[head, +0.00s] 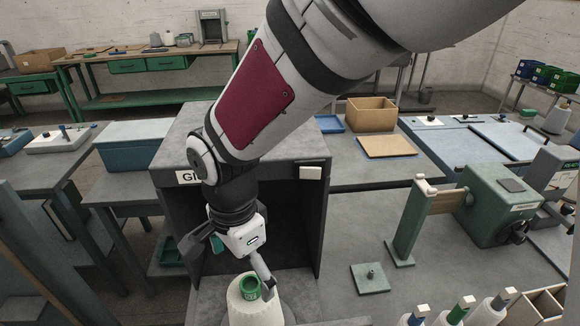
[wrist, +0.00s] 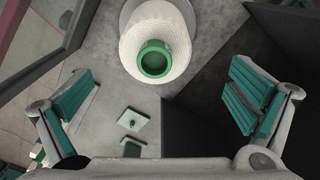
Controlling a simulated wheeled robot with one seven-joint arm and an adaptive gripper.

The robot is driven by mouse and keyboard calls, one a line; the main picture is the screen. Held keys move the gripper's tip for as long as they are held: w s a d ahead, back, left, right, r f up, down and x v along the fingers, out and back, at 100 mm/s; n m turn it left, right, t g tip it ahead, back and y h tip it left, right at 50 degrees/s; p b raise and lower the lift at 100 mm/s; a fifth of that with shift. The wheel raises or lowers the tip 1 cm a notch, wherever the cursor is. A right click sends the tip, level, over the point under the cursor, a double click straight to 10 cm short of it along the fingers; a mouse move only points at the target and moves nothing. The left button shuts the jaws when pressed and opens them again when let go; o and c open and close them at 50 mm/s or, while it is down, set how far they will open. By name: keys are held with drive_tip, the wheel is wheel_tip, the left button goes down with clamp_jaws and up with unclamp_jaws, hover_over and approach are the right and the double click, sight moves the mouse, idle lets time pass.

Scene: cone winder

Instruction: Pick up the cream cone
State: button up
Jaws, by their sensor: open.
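The cream cone (head: 243,312) stands upright at the bottom of the head view, with a green top piece (head: 250,287). In the wrist view the cream cone (wrist: 180,73) is seen from above at the top centre, with its green ring top (wrist: 154,59) facing the camera. My gripper (head: 246,262) is above the cone, and one finger overlaps it in the head view. In the wrist view my gripper (wrist: 158,100) has its two teal-padded fingers wide apart, with nothing between the pads. The cone lies ahead of the fingers, toward the top of that picture.
A dark open-fronted cabinet (head: 309,225) stands close behind and around my gripper. A small plate with a peg (head: 371,278) and a green machine (head: 497,205) are to the right. The grey table is clear between.

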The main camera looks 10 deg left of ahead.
sight(247, 283)
wheel_tip(247, 283, down, 5)
drive_tip(key=shift+f, duration=0.2)
drive_tip(key=f, duration=0.4)
drive_tip(key=shift+s+d+f+p, duration=0.1)
drive_tip(key=shift+s+d+p, duration=0.05)
drive_tip(key=shift+d+p, duration=0.2)
drive_tip(key=shift+f, duration=0.5)
drive_tip(key=c, duration=1.2)
